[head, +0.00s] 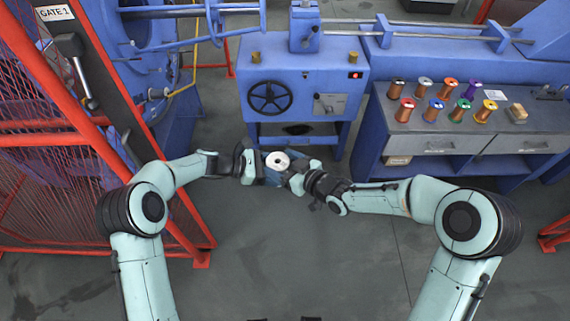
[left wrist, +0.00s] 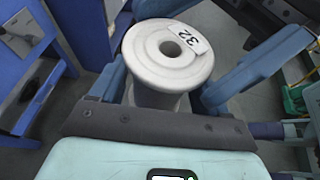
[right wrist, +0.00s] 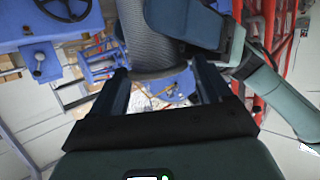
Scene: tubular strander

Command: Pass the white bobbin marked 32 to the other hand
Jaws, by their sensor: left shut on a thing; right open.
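The white bobbin marked 32 (head: 277,160) is held in the air between my two hands in the head view. My left gripper (head: 265,168) is shut on it from the left. In the left wrist view the bobbin (left wrist: 166,58) stands between the fingers, its top flange and the 32 label facing the camera. My right gripper (head: 297,170) is at the bobbin's right side. In the right wrist view its open fingers (right wrist: 162,75) stand on either side of the bobbin's grey, textured winding (right wrist: 157,38). I cannot tell whether they touch it.
A blue machine with a handwheel (head: 270,98) stands beyond the hands. A blue workbench (head: 455,120) with several coloured spools is at the right. A red mesh fence (head: 45,150) runs along the left. The floor below the hands is clear.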

